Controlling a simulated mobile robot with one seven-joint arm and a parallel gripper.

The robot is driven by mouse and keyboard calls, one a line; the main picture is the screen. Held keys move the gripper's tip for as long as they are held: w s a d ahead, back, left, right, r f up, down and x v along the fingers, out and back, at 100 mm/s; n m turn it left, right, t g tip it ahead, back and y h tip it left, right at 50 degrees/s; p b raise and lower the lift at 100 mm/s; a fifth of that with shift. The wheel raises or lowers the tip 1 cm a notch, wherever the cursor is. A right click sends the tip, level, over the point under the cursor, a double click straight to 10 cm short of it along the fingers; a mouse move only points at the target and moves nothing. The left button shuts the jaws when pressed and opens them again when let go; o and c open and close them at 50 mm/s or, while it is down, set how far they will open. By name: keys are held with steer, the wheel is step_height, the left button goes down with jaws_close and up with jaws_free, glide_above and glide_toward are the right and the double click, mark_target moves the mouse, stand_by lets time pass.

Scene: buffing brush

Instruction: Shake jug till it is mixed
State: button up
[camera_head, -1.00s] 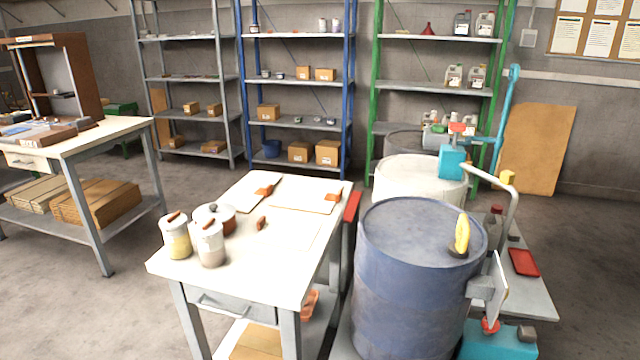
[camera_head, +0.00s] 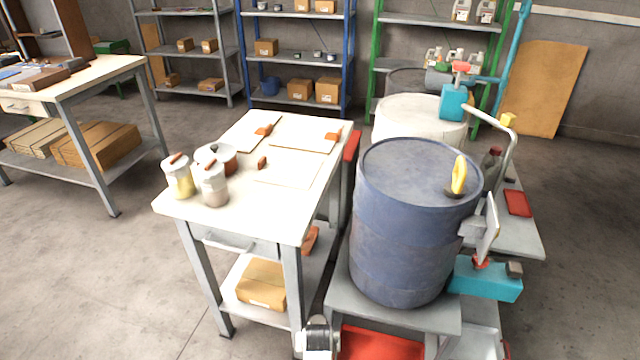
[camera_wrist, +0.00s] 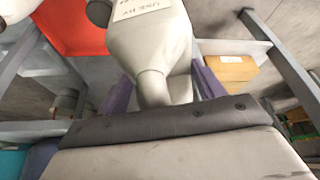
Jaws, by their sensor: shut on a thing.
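My gripper (camera_wrist: 165,88) shows in the wrist view, with purple fingers on either side of a pale grey jug (camera_wrist: 160,35). It is shut on the jug's narrow part. The jug has a white label (camera_wrist: 140,8) with dark print, only partly in frame. Its upper part in the picture is cut off by the frame edge. The contents cannot be seen. In the head view I cannot make out the gripper or the held jug clearly.
A white workbench (camera_head: 285,190) holds lidded jars (camera_head: 212,185) and clipboards. A large blue drum (camera_head: 405,230) stands on a grey stand to its right. A cardboard box (camera_head: 262,284) sits on the bench's lower shelf. Open floor (camera_head: 130,270) lies left of the bench.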

steer(key=a, duration=0.4)
steer(key=d+p, duration=0.2)
steer(key=d, duration=0.2)
steer(key=shift+d+r, duration=0.1)
steer(key=shift+d, duration=0.1)
steer(key=shift+a, duration=2.4)
steer(key=d+p, duration=0.2)
steer(key=d, duration=0.3)
steer(key=shift+w, duration=0.1)
steer(key=a, duration=0.5)
steer(key=shift+d+p, duration=0.85)
steer(key=shift+d, duration=1.55)
steer(key=a, duration=0.5)
steer(key=d+p, duration=0.1)
steer(key=d, duration=0.4)
steer(key=shift+a, duration=2.4)
steer(key=shift+d+p, duration=0.8)
steer(key=shift+d, duration=1.65)
